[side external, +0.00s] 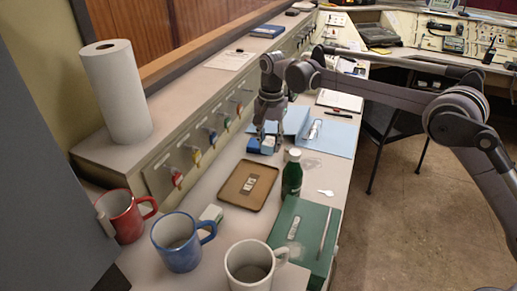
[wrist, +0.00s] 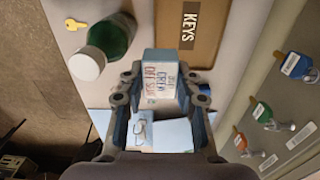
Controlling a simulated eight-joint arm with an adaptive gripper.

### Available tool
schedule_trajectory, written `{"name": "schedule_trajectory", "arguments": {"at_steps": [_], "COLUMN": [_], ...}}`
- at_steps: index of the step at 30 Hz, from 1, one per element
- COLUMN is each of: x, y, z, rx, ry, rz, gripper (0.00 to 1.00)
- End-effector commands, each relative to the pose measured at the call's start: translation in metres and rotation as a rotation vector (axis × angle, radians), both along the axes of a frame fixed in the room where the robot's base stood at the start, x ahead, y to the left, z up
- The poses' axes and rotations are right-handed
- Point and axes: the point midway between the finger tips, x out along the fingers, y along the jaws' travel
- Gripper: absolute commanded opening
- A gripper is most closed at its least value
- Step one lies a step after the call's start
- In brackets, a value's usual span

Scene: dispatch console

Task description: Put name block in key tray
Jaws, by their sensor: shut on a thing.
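My gripper (side external: 264,136) points down over the counter and is shut on the name block (wrist: 160,68), a small block with a light blue top and a white lettered face. The block (side external: 267,148) shows partly between the fingers in the side view; I cannot tell whether it touches the surface beneath. The key tray (side external: 231,200) is a shallow brown tray with a dark rim, lying just in front of my gripper in the side view. A "KEYS" label lies in it. In the wrist view the tray (wrist: 215,50) is beyond the block, up and to the right.
A green bottle with a white cap (side external: 292,175) stands close to the tray's right. A blue open folder (side external: 335,137) lies behind it. Mugs (side external: 178,243) and a green box (side external: 303,232) are nearer. Keys hang along the panel (side external: 195,155) at left.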

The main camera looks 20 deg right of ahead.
Motion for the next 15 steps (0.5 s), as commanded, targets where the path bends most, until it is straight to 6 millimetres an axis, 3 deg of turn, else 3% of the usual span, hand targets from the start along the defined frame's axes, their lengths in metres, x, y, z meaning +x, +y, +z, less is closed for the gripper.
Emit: {"name": "schedule_trajectory", "arguments": {"at_steps": [1, 7, 15], "x": [-0.001, -0.007, -0.006], "y": [0.014, 0.053, 0.052], "z": [-0.001, -0.001, -0.038], "rx": [0.000, 0.000, 0.000], "ry": [0.000, 0.000, 0.000], "rz": [0.004, 0.004, 0.001], "gripper": [0.07, 0.07, 0.07]}}
